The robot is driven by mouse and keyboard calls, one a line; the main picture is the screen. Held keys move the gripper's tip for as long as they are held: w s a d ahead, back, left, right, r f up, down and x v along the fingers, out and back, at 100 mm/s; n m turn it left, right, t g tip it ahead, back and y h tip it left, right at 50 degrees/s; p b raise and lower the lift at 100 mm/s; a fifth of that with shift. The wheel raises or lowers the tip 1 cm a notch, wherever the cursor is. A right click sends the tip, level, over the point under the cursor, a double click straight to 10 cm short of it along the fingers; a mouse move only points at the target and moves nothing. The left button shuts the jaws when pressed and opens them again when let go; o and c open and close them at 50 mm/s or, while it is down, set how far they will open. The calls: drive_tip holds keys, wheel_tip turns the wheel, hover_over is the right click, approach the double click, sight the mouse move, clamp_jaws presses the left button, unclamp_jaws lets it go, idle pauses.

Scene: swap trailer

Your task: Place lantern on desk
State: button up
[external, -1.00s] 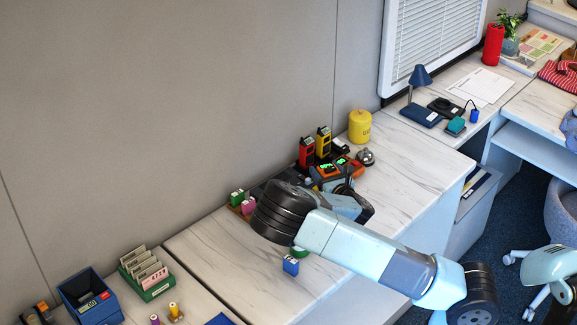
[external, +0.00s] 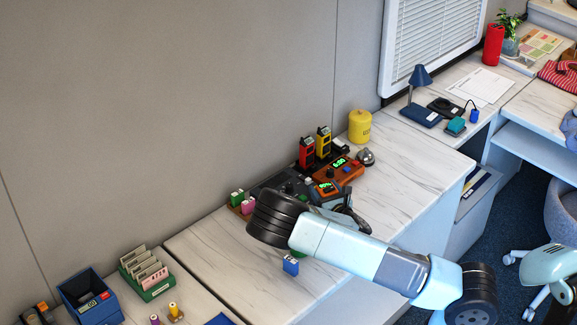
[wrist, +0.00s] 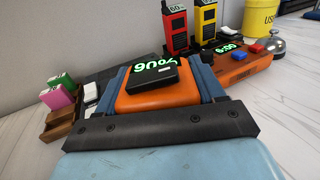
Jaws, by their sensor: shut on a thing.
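My gripper (wrist: 162,92) is shut on an orange device with a black top and a green lit readout (wrist: 150,80), which I take to be the lantern. Its blue fingers are on the device's left and right sides in the wrist view. In the external view the held device (external: 327,188) shows beyond my wrist, its lower part hidden. The white marbled desk (external: 395,165) lies around it. I cannot tell whether the device touches the desk or is held just above it.
An orange box with a readout (external: 342,168), red (external: 306,153) and yellow (external: 323,142) handsets, a bell (external: 365,157) and a yellow canister (external: 359,126) stand close behind. A wooden holder (wrist: 66,128) is left. A small blue block (external: 290,265) is in front. Desk at right is clear.

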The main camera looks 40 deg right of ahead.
drive_tip(key=o, duration=1.3)
drive_tip(key=shift+r, duration=0.1)
